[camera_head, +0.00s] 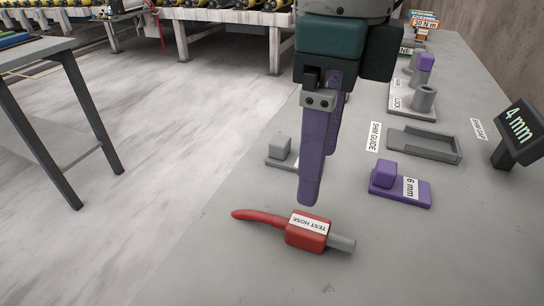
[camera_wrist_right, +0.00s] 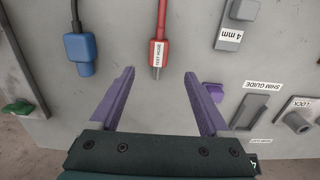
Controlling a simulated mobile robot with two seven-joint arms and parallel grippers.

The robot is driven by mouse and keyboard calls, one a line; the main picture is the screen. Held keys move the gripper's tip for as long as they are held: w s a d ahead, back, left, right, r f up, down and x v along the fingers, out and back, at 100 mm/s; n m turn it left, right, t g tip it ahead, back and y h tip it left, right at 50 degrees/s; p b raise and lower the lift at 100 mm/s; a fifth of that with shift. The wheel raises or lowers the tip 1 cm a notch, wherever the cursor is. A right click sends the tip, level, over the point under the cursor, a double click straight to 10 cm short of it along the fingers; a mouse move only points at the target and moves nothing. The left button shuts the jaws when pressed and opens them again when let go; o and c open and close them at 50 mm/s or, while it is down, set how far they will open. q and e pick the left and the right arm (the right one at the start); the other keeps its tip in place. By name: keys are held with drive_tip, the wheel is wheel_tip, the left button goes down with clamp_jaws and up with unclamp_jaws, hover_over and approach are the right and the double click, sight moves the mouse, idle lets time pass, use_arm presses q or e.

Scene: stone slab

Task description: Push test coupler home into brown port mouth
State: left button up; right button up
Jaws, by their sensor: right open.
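The test coupler (camera_head: 306,230) is a red block with a white TEST HOSE label, a grey cylindrical nose and a short red hose tail. It lies on the grey slab, nose to the right. My right gripper (camera_head: 319,180) points down above and just behind it, its purple fingers open and empty. In the right wrist view the coupler (camera_wrist_right: 158,52) lies ahead of the gap between the open fingertips (camera_wrist_right: 160,73), with its nose towards the gripper. I cannot make out a brown port mouth in either view. My left gripper is not in view.
A purple 6 mm block (camera_head: 400,187), a shim guide tray (camera_head: 425,145) and a 4 mm display (camera_head: 519,130) stand right of the coupler. A grey block (camera_head: 281,149) sits behind the fingers. A blue coupler (camera_wrist_right: 80,52) shows in the wrist view.

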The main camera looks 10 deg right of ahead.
sight(311, 224)
wheel_tip(311, 224, down, 4)
drive_tip(key=shift+s+r, duration=0.1)
drive_tip(key=shift+r, duration=0.05)
wheel_tip(311, 224, down, 6)
drive_tip(key=shift+s+r, duration=0.1)
clamp_jaws()
idle(0.7)
